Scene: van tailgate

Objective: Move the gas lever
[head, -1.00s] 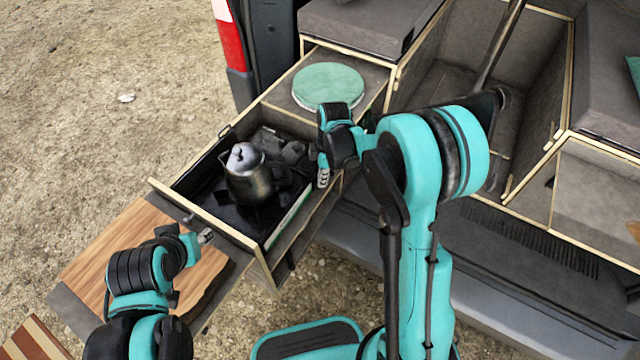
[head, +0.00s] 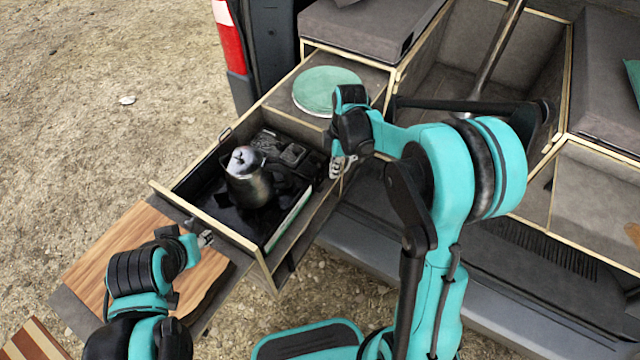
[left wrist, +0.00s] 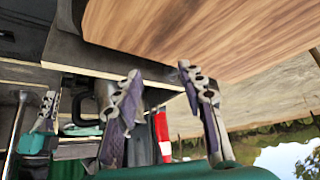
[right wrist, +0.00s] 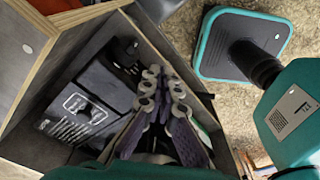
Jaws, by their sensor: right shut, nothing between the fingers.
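A black camping stove (head: 293,154) sits in the open drawer, and its dark, labelled housing (right wrist: 85,105) fills the left of the right wrist view. A grey metal kettle (head: 249,185) stands on the stove's left part. I cannot clearly make out the gas lever; a small black part (right wrist: 127,55) shows at the housing's end. My right gripper (head: 340,172) is shut and empty, above the drawer's right side; its fingertips (right wrist: 165,80) are together beside the housing. My left gripper (head: 206,239) is open and empty by the drawer's front corner; its fingers (left wrist: 160,75) are apart.
A wooden board (head: 125,255) lies on a pull-out shelf in front of the drawer. A green round plate (head: 326,88) rests behind the drawer. The drawer's wooden front edge (head: 205,215) stands near my left gripper. Gravel ground at left is open.

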